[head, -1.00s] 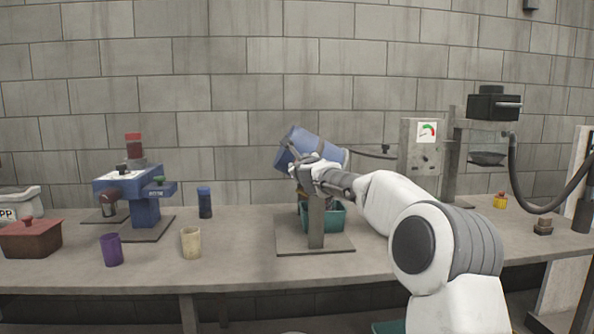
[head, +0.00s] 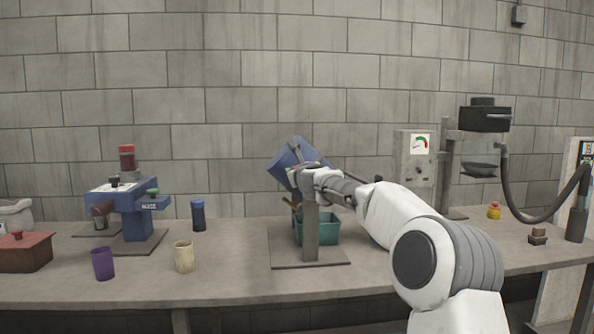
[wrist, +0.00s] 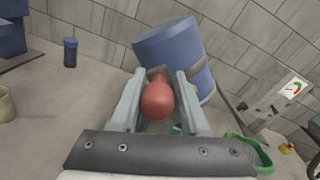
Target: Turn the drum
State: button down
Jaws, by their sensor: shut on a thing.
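The blue drum (head: 288,165) sits tilted on its grey stand (head: 311,228) in the middle of the bench. In the wrist view the drum (wrist: 172,48) is just beyond my fingers, with a dark band around it. My gripper (wrist: 158,92) is shut on a round red knob (wrist: 157,101), which lies between its two fingers in front of the drum. In the head view my gripper (head: 303,178) is at the near side of the drum and my arm hides part of the drum and stand.
A teal bin (head: 328,229) stands under the drum. To the left are a blue machine (head: 135,205), a purple cup (head: 103,263), a cream cup (head: 183,256) and a dark blue cylinder (head: 198,215). A grey box with a dial (head: 413,158) stands at right.

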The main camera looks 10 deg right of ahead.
jog(key=c, duration=0.5)
grip_release()
jog(key=shift+f, duration=0.3)
jog(key=shift+r, duration=0.1)
jog(key=shift+s+b, duration=0.4)
jog(key=shift+s+d+r+b, duration=0.15)
jog(key=shift+s+b, duration=0.7)
jog(key=shift+s, duration=1.9)
jog(key=shift+s+d+r+b, duration=0.2)
jog(key=shift+s+b, duration=0.7)
jog(key=shift+s, duration=1.8)
jog(key=shift+s+d+r+b, duration=0.15)
jog(key=shift+s+b, duration=0.7)
jog(key=shift+s, duration=1.9)
